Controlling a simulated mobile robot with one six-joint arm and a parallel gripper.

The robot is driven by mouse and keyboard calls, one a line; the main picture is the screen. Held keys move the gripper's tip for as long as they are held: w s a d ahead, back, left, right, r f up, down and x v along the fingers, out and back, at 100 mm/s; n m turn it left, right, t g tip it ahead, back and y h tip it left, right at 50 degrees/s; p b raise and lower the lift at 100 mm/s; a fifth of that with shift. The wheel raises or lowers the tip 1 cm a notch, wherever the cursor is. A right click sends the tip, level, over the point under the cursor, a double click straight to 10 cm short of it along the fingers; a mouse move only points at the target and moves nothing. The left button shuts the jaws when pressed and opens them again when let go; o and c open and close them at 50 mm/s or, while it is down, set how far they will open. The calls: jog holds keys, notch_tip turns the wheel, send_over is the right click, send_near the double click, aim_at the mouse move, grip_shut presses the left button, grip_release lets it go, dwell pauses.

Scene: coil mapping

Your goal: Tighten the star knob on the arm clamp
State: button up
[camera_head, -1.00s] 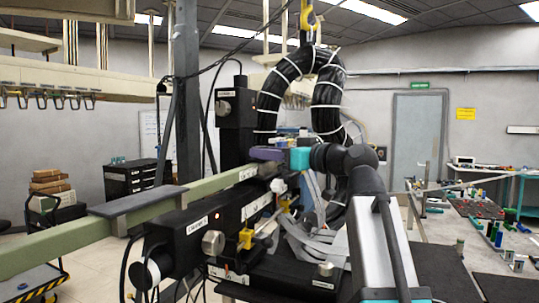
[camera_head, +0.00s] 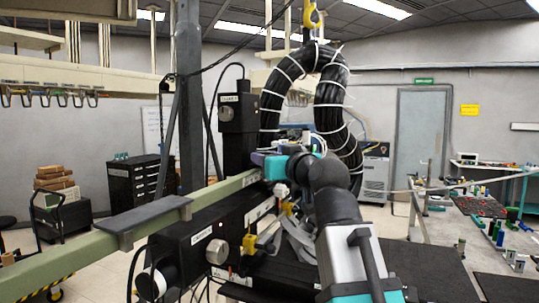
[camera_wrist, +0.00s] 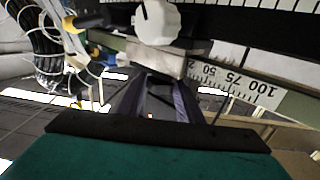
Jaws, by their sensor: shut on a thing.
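A white lobed star knob (camera_wrist: 158,22) stands on a pale clamp block (camera_wrist: 150,55) at the top of the wrist view. A small white knob (camera_head: 281,190) shows below my gripper in the head view. My gripper (camera_wrist: 163,80) reaches up to the clamp block with two dark purplish fingers. The block hides the fingertips and what they hold. The visible knob is apart from the visible parts of the fingers. In the head view my gripper (camera_head: 257,158) is over the green rail, its fingers partly hidden by its teal body.
A long green rail (camera_head: 80,247) crosses the left, and a scale strip (camera_wrist: 240,85) lies beside the clamp. Thick black cables (camera_head: 330,105) loop behind my arm. A bench with parts (camera_head: 460,220) is at right.

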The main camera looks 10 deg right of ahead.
jog(key=shift+a+f+m+t+h+p, duration=0.1)
jog(key=shift+a+m+t+h+p, duration=0.05)
jog(key=shift+m+h+p, duration=0.7)
jog(key=shift+a+m+t+h+p, duration=0.15)
jog(key=shift+m+h+p, duration=0.35)
jog(key=shift+h, duration=0.65)
jog(key=o, duration=1)
jog(key=shift+o, duration=0.2)
jog(key=shift+s, duration=0.1)
